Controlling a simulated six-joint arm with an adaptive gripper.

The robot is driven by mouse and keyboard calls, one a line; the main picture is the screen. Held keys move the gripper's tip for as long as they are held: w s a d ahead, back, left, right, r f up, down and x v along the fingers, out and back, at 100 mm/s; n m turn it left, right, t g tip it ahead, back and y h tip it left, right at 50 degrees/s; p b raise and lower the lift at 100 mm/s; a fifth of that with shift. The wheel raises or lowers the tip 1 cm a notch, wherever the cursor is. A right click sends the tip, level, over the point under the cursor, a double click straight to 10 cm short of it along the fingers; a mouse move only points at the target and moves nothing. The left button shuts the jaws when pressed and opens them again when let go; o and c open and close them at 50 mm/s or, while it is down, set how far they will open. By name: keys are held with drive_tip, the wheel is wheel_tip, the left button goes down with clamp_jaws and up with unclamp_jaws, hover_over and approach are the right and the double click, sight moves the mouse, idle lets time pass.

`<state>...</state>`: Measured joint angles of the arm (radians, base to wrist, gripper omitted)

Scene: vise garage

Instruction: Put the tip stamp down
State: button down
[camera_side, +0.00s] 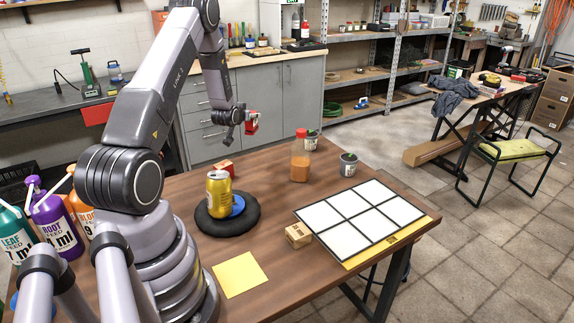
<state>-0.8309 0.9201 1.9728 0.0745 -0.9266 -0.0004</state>
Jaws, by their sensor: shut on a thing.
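My gripper (246,116) is raised above the far left part of the wooden table. It is shut on a small red block-like stamp (253,123) with a pale part, and holds it in the air, clear of the tabletop. The stamp's marking is too small to read. Another small red block (223,167) lies on the table below and to the left. A light wooden block (298,235) with dark marks sits at the left edge of the white grid board (345,262).
A yellow can (218,195) and a blue disc (238,205) stand on a black round pad (222,225). A yellow sheet (239,275) lies in front. Table around the red block is partly free.

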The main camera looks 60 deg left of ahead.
wheel_tip(320, 180, down, 13)
drive_tip(key=shift+f, duration=0.1)
idle(0.4)
drive_tip(key=shift+f, duration=0.2)
drive_tip(key=c, duration=0.8)
unclamp_jaws()
drive_tip(key=shift+r, duration=0.1)
